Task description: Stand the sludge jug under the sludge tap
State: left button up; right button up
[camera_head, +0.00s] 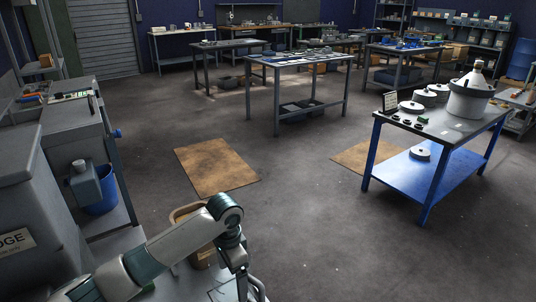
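My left arm comes in from the bottom left, and its gripper (250,288) points down at the bottom edge. The gripper is partly cut off, and I cannot tell whether its fingers are open or hold anything. My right gripper is out of view. A grey cabinet (35,200) at the left has a label (14,241) of which only "DGE" shows. I cannot make out a sludge tap or surely identify a sludge jug. A tan container (183,213) stands behind my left arm, which partly hides it.
A blue-legged table (455,128) with a large white vessel (470,97) and several round parts stands right. Brown mats (214,167) lie on the floor. Workbenches fill the back; the middle floor is clear.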

pick_arm(q)
jog(key=s+a+r+n+p, duration=0.2)
jog(key=s+a+r+n, duration=0.3)
jog(key=s+r, duration=0.3)
jog(key=s+a+r+n+p, duration=0.2)
jog(key=s+a+r+n, duration=0.3)
jog(key=s+r, duration=0.3)
notch_tip(320, 180, up, 3)
jog(key=shift+a+f+n, duration=0.1)
jog(key=shift+a+n, duration=0.1)
jog(key=shift+n, duration=0.7)
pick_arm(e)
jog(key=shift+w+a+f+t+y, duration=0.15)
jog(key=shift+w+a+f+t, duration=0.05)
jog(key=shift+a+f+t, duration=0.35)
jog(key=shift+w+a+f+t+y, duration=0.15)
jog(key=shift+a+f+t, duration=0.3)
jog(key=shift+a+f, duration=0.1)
pick_arm(q)
jog(key=shift+f, duration=0.1)
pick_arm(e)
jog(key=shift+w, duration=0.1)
